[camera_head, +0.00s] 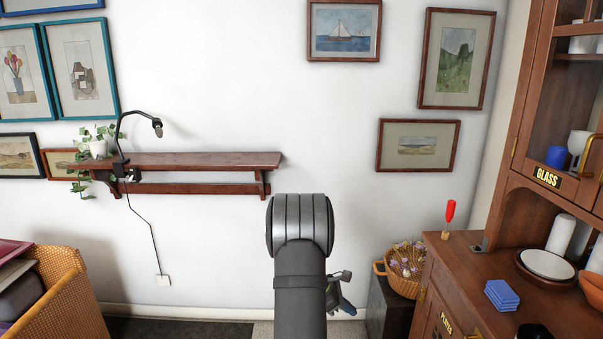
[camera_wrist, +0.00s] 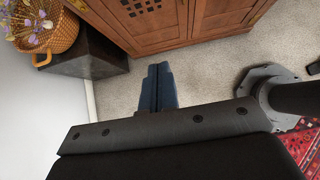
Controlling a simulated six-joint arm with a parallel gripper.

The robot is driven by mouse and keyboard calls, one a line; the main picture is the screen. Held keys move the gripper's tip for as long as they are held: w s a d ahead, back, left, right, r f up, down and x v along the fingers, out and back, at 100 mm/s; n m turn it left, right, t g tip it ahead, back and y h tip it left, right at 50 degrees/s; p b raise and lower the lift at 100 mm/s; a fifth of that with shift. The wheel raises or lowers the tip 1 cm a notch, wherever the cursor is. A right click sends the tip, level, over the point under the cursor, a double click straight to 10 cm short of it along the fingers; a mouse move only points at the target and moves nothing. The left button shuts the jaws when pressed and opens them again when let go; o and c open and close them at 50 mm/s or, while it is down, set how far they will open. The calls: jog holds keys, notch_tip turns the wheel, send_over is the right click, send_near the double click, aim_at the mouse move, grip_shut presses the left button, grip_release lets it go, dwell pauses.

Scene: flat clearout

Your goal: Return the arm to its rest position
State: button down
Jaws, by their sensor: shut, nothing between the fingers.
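In the head view my arm stands up in the lower middle, in front of the white wall. My gripper (camera_head: 343,305) shows only in part there, to the right behind the arm and low by the floor. In the wrist view my gripper (camera_wrist: 159,72) shows with its two dark blue fingers side by side, touching, with nothing between them. It hangs over the pale carpet, in front of the wooden cabinet and apart from it.
The wooden cabinet (camera_head: 475,262) stands at the right, bearing blue coasters (camera_head: 501,294), a plate (camera_head: 547,264) and a red-handled tool (camera_head: 450,212). A flower basket (camera_head: 405,285) sits on a dark stand (camera_wrist: 88,62).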

jog(key=shift+v, duration=1.8)
jog(key=shift+f, duration=0.1)
jog(key=d+f, duration=0.2)
jog(key=d, duration=0.7)
jog(key=d+f, duration=0.2)
jog(key=d, duration=0.8)
jog(key=shift+d+f, duration=0.3)
jog(key=shift+f, duration=0.05)
jog(key=shift+a, duration=0.1)
